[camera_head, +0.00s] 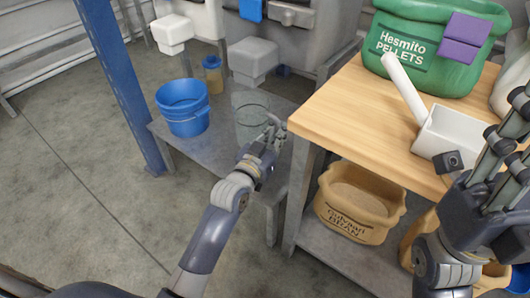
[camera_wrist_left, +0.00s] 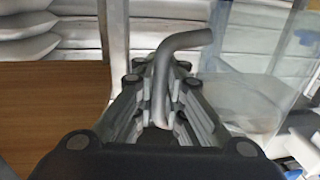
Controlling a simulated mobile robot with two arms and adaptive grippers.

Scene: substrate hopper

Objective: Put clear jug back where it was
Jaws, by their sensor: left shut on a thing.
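The clear jug (camera_head: 250,112) is see-through and looks upright at the grey low bench (camera_head: 222,150). I cannot tell whether its base touches the bench. My left gripper (camera_head: 273,135) is at the jug's right side, shut on its handle. In the left wrist view the left gripper's fingers (camera_wrist_left: 160,108) close around the grey bent handle (camera_wrist_left: 190,41), with the jug's clear wall (camera_wrist_left: 245,92) to the right. My right gripper (camera_head: 505,150) is at the right edge, its fingers spread and apparently empty.
A blue bucket (camera_head: 183,108) and an amber container (camera_head: 213,75) stand left of the jug. A grey spout (camera_head: 253,58) hangs just behind it. The wooden table (camera_head: 335,110) edge is close on the right, with a white scoop (camera_head: 445,135) and green pellet sack (camera_head: 425,60).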

